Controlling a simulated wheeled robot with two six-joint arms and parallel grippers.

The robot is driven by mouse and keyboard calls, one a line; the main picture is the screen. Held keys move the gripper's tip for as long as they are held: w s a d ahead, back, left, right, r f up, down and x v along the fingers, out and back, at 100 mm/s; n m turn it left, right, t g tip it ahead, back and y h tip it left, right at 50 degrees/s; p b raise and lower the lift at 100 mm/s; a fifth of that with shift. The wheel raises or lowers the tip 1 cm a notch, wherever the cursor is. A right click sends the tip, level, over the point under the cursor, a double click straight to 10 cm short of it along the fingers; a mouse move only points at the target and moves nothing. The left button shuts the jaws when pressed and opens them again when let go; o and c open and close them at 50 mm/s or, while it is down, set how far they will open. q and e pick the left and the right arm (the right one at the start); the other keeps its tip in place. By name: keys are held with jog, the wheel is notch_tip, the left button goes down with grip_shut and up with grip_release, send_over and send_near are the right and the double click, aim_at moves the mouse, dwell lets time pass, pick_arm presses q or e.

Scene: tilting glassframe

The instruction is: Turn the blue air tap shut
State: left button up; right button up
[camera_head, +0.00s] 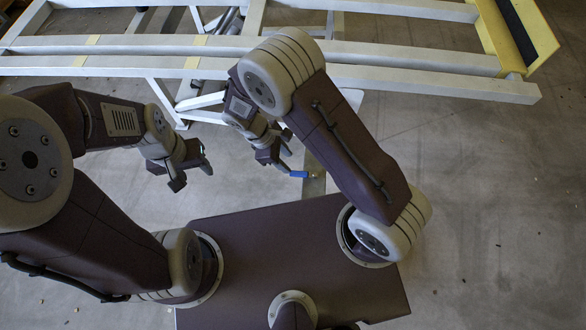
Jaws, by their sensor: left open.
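The air tap's blue handle (299,174) shows near the middle of the head view, above the front edge of my dark base. It lies roughly level in the picture, with a small brass-coloured part at its right end, on a grey strip. My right gripper (284,157) is just up and left of the handle, its fingers close to the handle's left end. I cannot tell whether they touch it, or how far apart the jaws are. My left gripper (191,173) is open and empty, well to the left of the tap.
A pale tilting frame (400,58) with long beams spans the top of the view. A yellow end piece (540,35) is at its upper right. The concrete floor (490,200) at right is clear apart from small scraps.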

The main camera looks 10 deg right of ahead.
aim_at(298, 173)
jog(key=b+x, duration=0.1)
jog(key=x, duration=0.8)
jog(key=shift+w, duration=0.1)
jog(key=shift+r, duration=0.1)
grip_shut()
dwell(0.9)
